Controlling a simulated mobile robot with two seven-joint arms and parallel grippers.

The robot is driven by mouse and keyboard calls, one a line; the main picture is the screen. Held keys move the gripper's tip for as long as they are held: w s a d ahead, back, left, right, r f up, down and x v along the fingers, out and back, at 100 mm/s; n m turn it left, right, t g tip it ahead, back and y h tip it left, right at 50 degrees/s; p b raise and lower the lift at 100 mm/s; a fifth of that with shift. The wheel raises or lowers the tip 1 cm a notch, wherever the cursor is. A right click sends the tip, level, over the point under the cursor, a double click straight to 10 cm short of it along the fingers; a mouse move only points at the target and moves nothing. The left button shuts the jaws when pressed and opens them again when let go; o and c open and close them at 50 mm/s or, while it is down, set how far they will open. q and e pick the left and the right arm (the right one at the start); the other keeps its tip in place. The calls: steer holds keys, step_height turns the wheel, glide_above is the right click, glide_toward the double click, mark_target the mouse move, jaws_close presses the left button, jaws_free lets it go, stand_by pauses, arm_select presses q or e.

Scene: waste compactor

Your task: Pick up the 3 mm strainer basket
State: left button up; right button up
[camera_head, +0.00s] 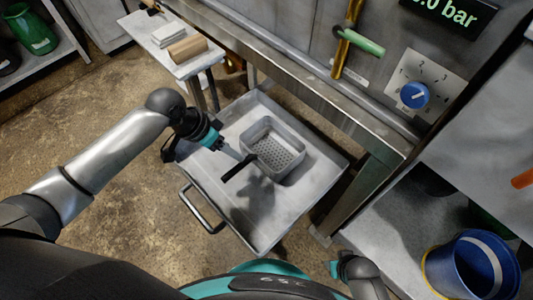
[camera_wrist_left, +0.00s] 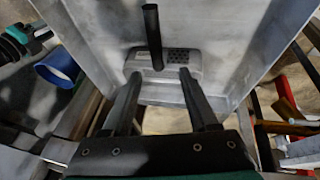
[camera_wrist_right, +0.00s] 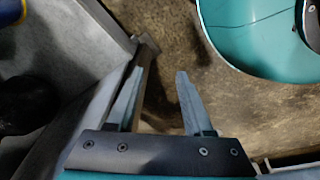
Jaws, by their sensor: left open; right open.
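The strainer basket (camera_head: 289,160) is a grey metal box with a perforated bottom and a black handle (camera_head: 239,168). It sits in a shallow metal tray (camera_head: 290,222) below the machine; no size marking is readable. My left gripper (camera_head: 227,150) is open, above the tray at the basket's left, near the handle. In the left wrist view, the basket (camera_wrist_left: 182,62) and its handle show ahead of and between the open fingers (camera_wrist_left: 160,76), which hold nothing. My right gripper (camera_wrist_right: 160,72) is open and empty over the floor, near my base, away from the basket.
The tray has a raised rim and a bar handle (camera_head: 200,210) on its left. A side table (camera_head: 172,40) with a brown block stands at the back. A blue bucket (camera_head: 475,264) stands at the lower right. A blue knob (camera_head: 414,95) and green-handled lever (camera_head: 362,42) are on the machine.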

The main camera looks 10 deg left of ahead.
mark_target(246, 159)
arm_select(q)
steer(key=b+x, duration=0.1)
steer(key=x, duration=0.1)
steer(key=b+x, duration=0.2)
steer(key=x, duration=0.1)
steer(key=b+x, duration=0.1)
steer(key=x, duration=0.2)
steer(key=shift+d+r+b, duration=0.1)
steer(key=shift+d+b, duration=0.15)
steer(key=shift+b, duration=0.1)
steer(key=shift+d+f, duration=0.15)
steer(key=shift+f, duration=0.1)
arm_select(e)
steer(key=w+a+r+t, duration=0.1)
steer(key=w+r, duration=0.4)
steer(key=r, duration=0.5)
steer(key=shift+a, duration=0.6)
arm_select(q)
jaws_close()
